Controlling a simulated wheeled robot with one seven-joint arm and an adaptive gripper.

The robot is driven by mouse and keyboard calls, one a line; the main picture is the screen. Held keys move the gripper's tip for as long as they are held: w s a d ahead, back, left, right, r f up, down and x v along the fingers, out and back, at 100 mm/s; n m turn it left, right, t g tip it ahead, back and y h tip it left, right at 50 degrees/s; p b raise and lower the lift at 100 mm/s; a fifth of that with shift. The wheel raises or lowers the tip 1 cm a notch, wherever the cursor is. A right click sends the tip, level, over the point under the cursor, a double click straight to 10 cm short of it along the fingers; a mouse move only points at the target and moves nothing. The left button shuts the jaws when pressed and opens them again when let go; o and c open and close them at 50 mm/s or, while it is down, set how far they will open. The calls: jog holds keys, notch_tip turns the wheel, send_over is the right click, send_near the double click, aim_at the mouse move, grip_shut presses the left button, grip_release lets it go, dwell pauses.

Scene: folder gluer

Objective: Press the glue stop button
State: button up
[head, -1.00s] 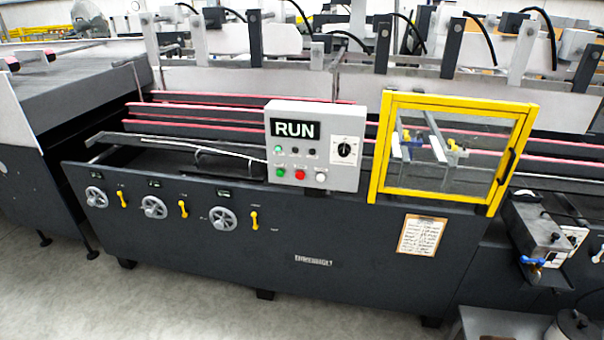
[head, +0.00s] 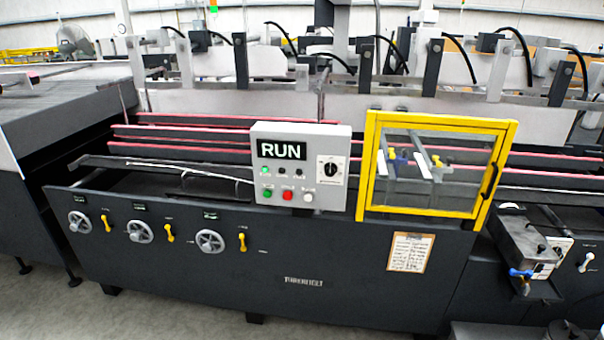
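A grey control box (head: 341,140) with a lit RUN display (head: 282,150) stands at the front of the machine, near the picture's middle. Its lower row has a green button (head: 267,194), a red button (head: 287,195) and a white button (head: 308,197). A black rotary knob (head: 331,168) is at its right. At the far right, a dark grey glue unit (head: 520,243) with a blue-handled valve (head: 521,273) has a small light panel (head: 559,246) beside it. Labels are too small to read, so I cannot tell which button is glue stop. My gripper is not in view.
A yellow-framed clear guard (head: 440,119) stands right of the control box. Handwheels (head: 140,231) and yellow levers (head: 169,233) line the machine's dark front. A clipboard sheet (head: 411,252) hangs below the guard. Grey floor (head: 50,310) is free at the lower left.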

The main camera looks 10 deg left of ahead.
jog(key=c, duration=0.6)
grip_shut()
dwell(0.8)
